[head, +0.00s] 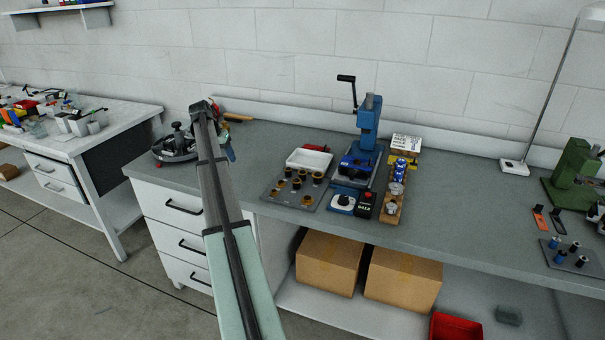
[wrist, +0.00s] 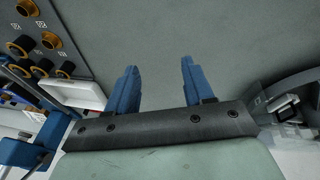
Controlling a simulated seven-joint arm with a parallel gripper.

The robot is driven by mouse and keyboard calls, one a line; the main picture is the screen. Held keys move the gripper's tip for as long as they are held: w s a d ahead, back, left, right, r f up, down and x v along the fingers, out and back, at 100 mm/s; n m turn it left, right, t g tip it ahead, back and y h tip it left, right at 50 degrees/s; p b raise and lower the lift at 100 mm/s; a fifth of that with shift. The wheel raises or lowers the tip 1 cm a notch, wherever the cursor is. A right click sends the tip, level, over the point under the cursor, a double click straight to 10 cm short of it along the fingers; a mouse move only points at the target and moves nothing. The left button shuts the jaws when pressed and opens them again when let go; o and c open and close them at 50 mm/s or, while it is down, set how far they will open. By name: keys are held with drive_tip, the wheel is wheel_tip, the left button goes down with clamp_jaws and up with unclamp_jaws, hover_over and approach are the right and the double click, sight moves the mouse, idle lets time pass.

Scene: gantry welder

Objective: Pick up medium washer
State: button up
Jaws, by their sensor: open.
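Several ring-shaped, orange-and-black parts (head: 296,184) sit on a dark grey plate (head: 270,194) on the workbench. I cannot tell for sure which is the medium washer. In the wrist view, several rings (wrist: 52,40) show at the upper left on the plate (wrist: 85,45), beside small printed marks. My gripper (wrist: 159,66) is open and empty, its blue fingers apart over bare bench top, to the right of the plate in that view. In the head view only a little blue of the gripper shows beside my arm, left of the plate; the arm hides the rest.
A white tray (head: 309,159) stands behind the plate. A blue press (head: 367,125) with a crank and a wooden block holding parts (head: 393,205) stand to the right. A round dark fixture (head: 175,148) sits at the left end of the bench (head: 450,205).

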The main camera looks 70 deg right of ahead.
drive_tip(key=s+d+r+m+y, duration=0.1)
drive_tip(key=s+d+r, duration=0.2)
drive_tip(key=s, duration=0.6)
drive_tip(key=s+d+r+m+t+y, duration=0.1)
drive_tip(key=s+d+r, duration=0.25)
drive_tip(key=s, duration=0.55)
drive_tip(key=s+d+r+m+y, duration=0.1)
drive_tip(key=s+d+r, duration=0.25)
drive_tip(key=s, duration=0.55)
wheel_tip(320, 180, down, 9)
drive_tip(key=shift+d+r, duration=0.15)
drive_tip(key=shift+s+d+f, duration=0.1)
drive_tip(key=shift+f, duration=1.2)
drive_tip(key=shift+s+f, duration=0.1)
drive_tip(key=shift+f, duration=1.2)
drive_tip(key=shift+f, duration=0.2)
drive_tip(key=c, duration=0.8)
